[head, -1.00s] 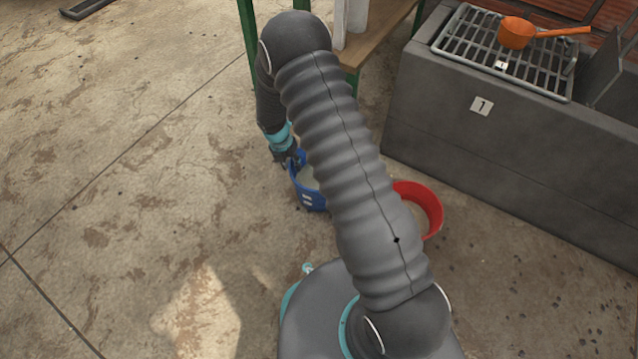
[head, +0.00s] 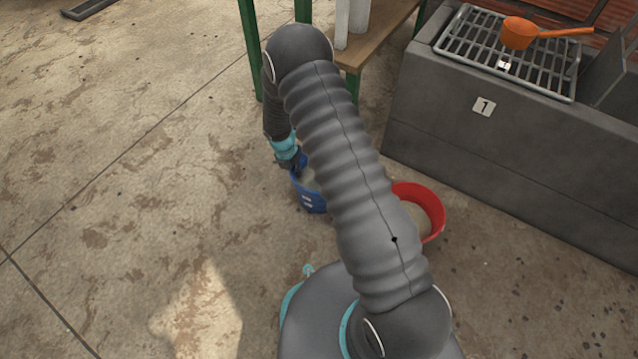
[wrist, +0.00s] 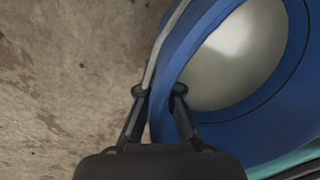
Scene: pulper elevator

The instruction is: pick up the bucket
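A blue bucket (head: 311,199) stands on the floor, partly hidden by my arm in the head view. My gripper (head: 294,164) points down at its left rim. In the wrist view the blue bucket (wrist: 215,130) fills the right side, with a pale, shiny inside. There my gripper (wrist: 160,92) is open, one fingertip on each side of the bucket's rim. A thin grey wire, seemingly the bucket's handle, runs along the rim by the left fingertip. I cannot tell whether the fingers touch the bucket.
A red bucket (head: 427,207) stands right of the blue one, partly behind my arm. A grey block (head: 470,140) with a metal grate and an orange ladle (head: 519,33) stands at the right. A green-legged wooden table (head: 375,40) is behind.

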